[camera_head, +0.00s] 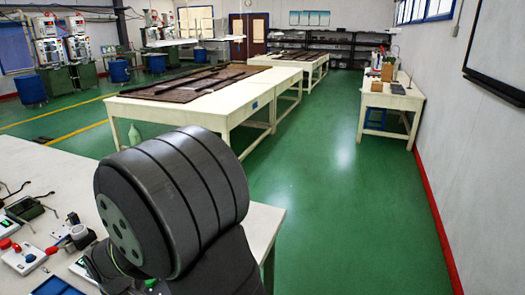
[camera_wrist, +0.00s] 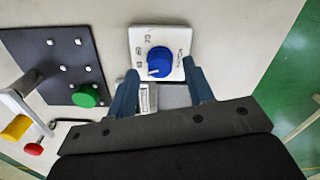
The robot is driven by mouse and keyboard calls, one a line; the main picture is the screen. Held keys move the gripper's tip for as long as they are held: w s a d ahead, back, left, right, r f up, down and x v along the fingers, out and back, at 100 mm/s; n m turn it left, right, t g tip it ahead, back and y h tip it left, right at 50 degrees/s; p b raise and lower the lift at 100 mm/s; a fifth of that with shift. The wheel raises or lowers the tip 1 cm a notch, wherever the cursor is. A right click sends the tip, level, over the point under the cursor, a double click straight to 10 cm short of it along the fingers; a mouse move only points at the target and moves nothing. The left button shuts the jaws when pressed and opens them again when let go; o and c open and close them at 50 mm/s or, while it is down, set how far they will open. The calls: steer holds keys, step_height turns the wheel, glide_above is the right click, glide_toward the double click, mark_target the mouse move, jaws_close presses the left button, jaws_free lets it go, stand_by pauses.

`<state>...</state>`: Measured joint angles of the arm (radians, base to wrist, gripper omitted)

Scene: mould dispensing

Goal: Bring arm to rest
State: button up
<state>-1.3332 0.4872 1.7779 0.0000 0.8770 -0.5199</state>
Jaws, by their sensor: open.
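A blue knob (camera_wrist: 159,62) on a white dial plate (camera_wrist: 158,40) with printed numbers lies just beyond the fingertips. A small pale block with a grey part shows between the fingers, nearer the gripper body. In the head view a large dark rounded part of my arm fills the lower middle, and the gripper cannot be seen there.
A black plate (camera_wrist: 45,50) with a green button (camera_wrist: 86,96) lies left of the gripper. Yellow and red knobs sit at the lower left. In the head view, devices lie on the near white table (camera_head: 45,170). Green floor (camera_head: 340,200) is clear to the right.

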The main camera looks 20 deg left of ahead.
steer(key=shift+f, duration=0.65)
steer(key=shift+r, duration=0.1)
